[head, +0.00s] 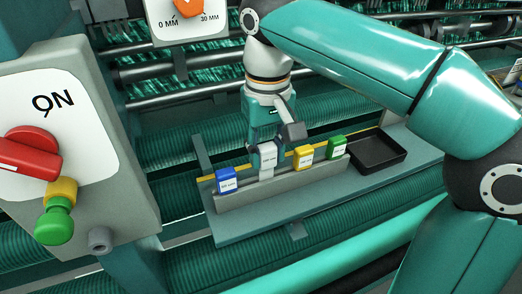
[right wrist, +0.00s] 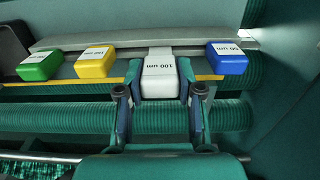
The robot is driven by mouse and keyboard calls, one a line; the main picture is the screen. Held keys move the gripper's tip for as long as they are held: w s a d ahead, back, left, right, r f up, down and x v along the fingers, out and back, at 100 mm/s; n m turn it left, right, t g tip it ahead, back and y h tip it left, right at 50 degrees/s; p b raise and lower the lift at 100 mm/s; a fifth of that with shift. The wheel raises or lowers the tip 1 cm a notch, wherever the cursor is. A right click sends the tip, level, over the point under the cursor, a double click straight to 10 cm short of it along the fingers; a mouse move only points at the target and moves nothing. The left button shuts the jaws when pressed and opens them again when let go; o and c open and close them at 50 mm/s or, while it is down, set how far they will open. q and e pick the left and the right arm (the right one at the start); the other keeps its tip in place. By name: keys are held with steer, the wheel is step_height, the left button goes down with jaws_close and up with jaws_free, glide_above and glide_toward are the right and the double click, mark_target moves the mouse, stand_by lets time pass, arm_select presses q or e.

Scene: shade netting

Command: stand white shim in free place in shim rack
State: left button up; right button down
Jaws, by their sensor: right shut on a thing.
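The white shim (head: 268,160), labelled 100 um, is upright between the fingers of my right gripper (head: 266,142). In the right wrist view the gripper (right wrist: 160,95) has one finger on each side of the white shim (right wrist: 160,72). The grey shim rack (head: 290,184) holds a blue shim (head: 227,181), a yellow shim (head: 303,155) and a green shim (head: 337,147). The white shim is at the gap between blue and yellow, its top higher than its neighbours' line. I cannot tell how deep its lower end sits. My left gripper is out of view.
A black empty tray (head: 378,152) lies right of the rack on the grey shelf (head: 235,232). A grey panel with a red knob (head: 30,152) and a green button (head: 54,225) stands at the left. Green rollers run behind and below the shelf.

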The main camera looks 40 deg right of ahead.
mark_target(267, 164)
steer(key=shift+f, duration=0.2)
steer(key=shift+f+b, duration=0.65)
steer(key=shift+f, duration=0.1)
steer(key=shift+f, duration=0.15)
steer(key=shift+f+b, duration=0.5)
steer(key=shift+f, duration=0.15)
steer(key=c, duration=0.7)
jaws_free()
